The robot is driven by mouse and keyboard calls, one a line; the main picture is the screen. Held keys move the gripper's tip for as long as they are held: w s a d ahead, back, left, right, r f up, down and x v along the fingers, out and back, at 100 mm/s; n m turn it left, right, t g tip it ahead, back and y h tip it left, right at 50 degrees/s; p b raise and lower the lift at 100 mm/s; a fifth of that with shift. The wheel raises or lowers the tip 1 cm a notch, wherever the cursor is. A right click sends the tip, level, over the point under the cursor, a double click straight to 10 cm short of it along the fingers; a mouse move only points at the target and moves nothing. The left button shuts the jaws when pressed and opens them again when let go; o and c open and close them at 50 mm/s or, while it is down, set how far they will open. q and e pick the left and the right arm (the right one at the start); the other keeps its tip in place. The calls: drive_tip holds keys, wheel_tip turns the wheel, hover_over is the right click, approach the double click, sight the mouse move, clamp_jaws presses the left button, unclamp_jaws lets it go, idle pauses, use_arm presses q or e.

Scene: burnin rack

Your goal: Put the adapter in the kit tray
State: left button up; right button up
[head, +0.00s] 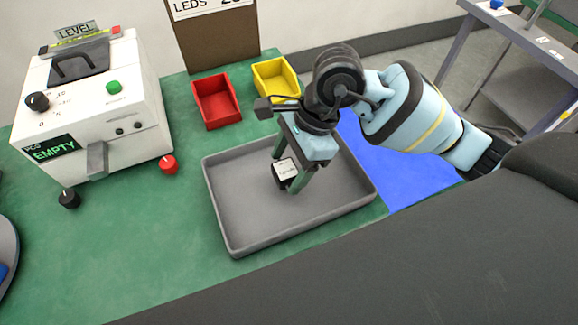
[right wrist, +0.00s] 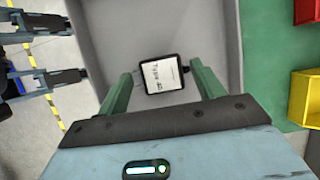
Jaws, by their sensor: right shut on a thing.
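The adapter (head: 286,168) is a small black block with a white printed label. My right gripper (head: 288,176) is shut on it, with one green finger on each side. The gripper and adapter are over the grey kit tray (head: 245,215), inside its rim as seen in the head view. In the right wrist view the adapter (right wrist: 163,74) lies between the fingertips, label facing the camera, with the tray floor (right wrist: 165,30) behind it. I cannot tell whether the adapter touches the tray floor. My left gripper is not in view.
A red bin (head: 216,101) and a yellow bin (head: 277,80) stand behind the tray. A white test box (head: 95,105) with an "EMPTY" display stands at left, with a red knob (head: 168,164) beside it. A blue mat (head: 400,165) lies right of the tray.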

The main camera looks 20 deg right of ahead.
drive_tip(key=shift+f, duration=1.1)
drive_tip(key=o, duration=1)
drive_tip(key=shift+r, duration=0.15)
drive_tip(key=v, duration=1.2)
